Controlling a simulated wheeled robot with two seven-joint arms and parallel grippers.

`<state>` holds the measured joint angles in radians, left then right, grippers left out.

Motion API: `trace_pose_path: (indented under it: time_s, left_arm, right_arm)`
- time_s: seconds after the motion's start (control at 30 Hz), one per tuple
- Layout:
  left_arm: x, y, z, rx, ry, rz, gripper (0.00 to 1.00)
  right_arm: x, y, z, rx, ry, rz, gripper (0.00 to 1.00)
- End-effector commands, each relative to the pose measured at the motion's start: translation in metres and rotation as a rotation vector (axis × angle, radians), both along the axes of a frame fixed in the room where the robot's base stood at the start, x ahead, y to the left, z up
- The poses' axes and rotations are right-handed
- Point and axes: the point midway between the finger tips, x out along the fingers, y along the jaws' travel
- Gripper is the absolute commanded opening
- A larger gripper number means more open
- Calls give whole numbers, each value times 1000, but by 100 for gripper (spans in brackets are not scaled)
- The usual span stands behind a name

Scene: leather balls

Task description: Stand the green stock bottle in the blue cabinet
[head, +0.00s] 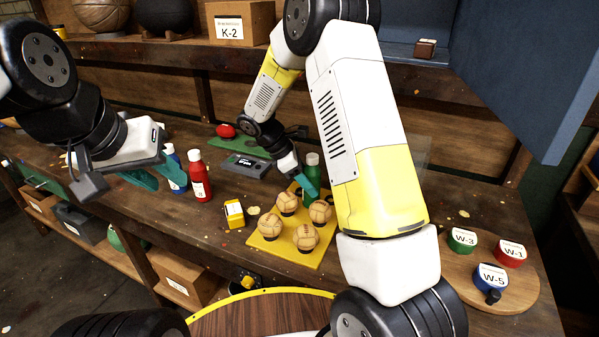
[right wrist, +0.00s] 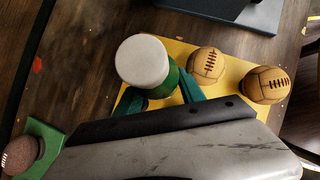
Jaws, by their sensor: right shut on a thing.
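The green stock bottle (head: 312,162) stands upright with a pale cap at the back of the yellow board, partly hidden by my right arm. My right gripper (head: 307,186) is shut on it. In the right wrist view the bottle's cap (right wrist: 142,60) faces the camera, and its green body is between the teal fingers (right wrist: 160,98). I cannot tell whether its base touches anything. The blue cabinet (head: 388,46) is at the upper right, its door (head: 525,70) swung open. My left gripper (head: 158,176) is open and empty above the bench's left part.
Several leather balls (head: 305,237) sit on the yellow board (head: 268,252). A red bottle (head: 198,178), a blue bottle (head: 174,172) and a yellow box (head: 234,213) stand left. A small brown box (head: 425,48) is in the cabinet. Labelled tins (head: 490,277) stand on a round board at right.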

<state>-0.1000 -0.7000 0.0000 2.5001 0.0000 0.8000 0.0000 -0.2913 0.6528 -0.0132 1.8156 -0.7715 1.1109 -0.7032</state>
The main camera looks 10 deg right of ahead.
Motion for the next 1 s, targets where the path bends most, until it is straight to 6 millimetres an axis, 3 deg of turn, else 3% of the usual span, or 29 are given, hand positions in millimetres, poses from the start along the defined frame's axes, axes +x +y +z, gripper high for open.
trace_pose_path:
  time_s: [0.3, 0.33, 0.4, 0.77, 1.0]
  left_arm:
    - [0, 0, 0, 0, 0, 0, 36]
    - [0, 0, 0, 0, 0, 0, 36]
    - [0, 0, 0, 0, 0, 0, 36]
    - [0, 0, 0, 0, 0, 0, 36]
    - [0, 0, 0, 0, 0, 0, 36]
  right_arm:
    - [0, 0, -2, 0, -1, 0, 0]
    - [0, 0, -2, 0, -1, 0, 52]
    - [0, 0, -2, 0, -1, 0, 66]
    - [1, 0, 0, 1, -3, -1, 68]
    - [3, 18, 29, 2, -5, 1, 68]
